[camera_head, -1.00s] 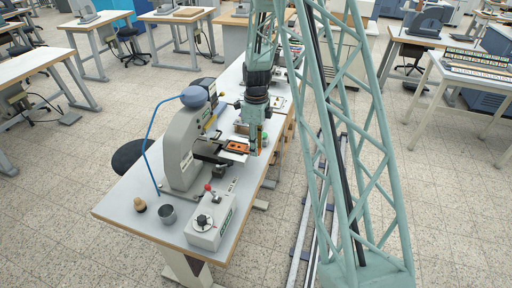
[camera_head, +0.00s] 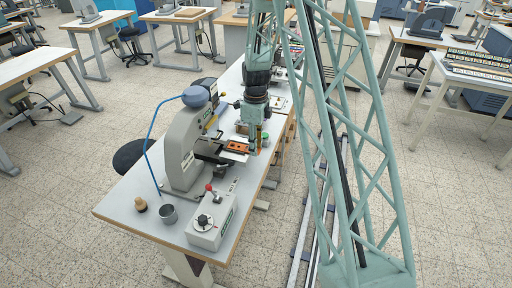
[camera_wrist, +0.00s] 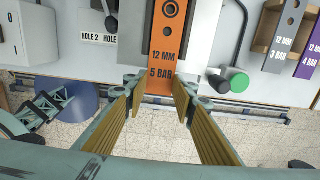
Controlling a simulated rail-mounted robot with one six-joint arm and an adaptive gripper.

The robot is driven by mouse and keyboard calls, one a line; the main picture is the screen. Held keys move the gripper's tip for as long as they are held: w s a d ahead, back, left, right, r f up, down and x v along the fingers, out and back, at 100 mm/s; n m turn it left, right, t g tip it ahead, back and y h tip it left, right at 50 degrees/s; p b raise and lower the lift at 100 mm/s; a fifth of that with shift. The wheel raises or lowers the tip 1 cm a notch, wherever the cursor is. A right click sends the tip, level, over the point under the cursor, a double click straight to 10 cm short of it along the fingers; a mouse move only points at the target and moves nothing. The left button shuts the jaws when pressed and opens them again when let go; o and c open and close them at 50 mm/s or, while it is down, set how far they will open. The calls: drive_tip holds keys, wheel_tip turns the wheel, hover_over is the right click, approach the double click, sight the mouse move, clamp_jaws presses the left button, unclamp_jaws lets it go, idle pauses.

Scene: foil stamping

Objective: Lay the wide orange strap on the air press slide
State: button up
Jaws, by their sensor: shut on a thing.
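The wide orange strap (camera_wrist: 168,50), marked 12 MM and 5 BAR, runs up the middle of the wrist view. My gripper (camera_wrist: 158,88) is shut on its near end, with a fingertip at each side. The strap's far part lies over the pale grey air press slide (camera_wrist: 204,28); whether it rests on it or hovers just above, I cannot tell. In the head view the strap (camera_head: 238,147) shows at the right side of the grey press (camera_head: 183,150), with my gripper (camera_head: 254,146) at its outer end.
A green-knobbed lever (camera_wrist: 238,82) stands close right of my gripper. Grey (camera_wrist: 289,28) and purple (camera_wrist: 310,50) straps lie farther right. A control box (camera_head: 211,219) and small cup (camera_head: 168,214) stand on the table's near end.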

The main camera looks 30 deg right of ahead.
drive_tip(key=o, duration=0.8)
drive_tip(key=shift+r, duration=0.2)
wheel_tip(320, 180, up, 12)
drive_tip(key=shift+f, duration=0.2)
idle(0.4)
idle(0.7)
